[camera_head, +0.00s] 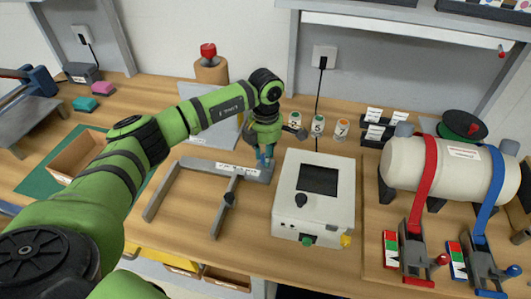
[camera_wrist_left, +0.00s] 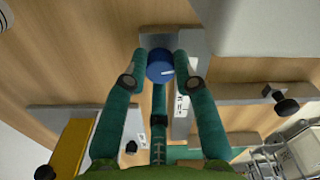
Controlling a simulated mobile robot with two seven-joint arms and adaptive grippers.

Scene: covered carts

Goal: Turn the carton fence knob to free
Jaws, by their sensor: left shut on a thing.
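The carton fence (camera_head: 200,167) is a grey frame of bars lying on the wooden table, with a white label strip on its back bar. It also shows in the wrist view (camera_wrist_left: 230,93). A blue round knob (camera_wrist_left: 160,68) with a white mark pointing right sits at the bar's end. My left gripper (camera_head: 266,156) reaches down over it. In the wrist view the green fingers (camera_wrist_left: 160,72) are shut on the blue knob, one on each side. In the head view the gripper mostly hides the knob. My right gripper is not in view.
A white box device (camera_head: 314,190) stands just right of the fence. A black knob (camera_head: 229,199) sits on the fence's middle bar. A cream tank (camera_head: 440,170) with red and blue straps is at the right. Several small labelled cups (camera_head: 318,126) stand behind the box.

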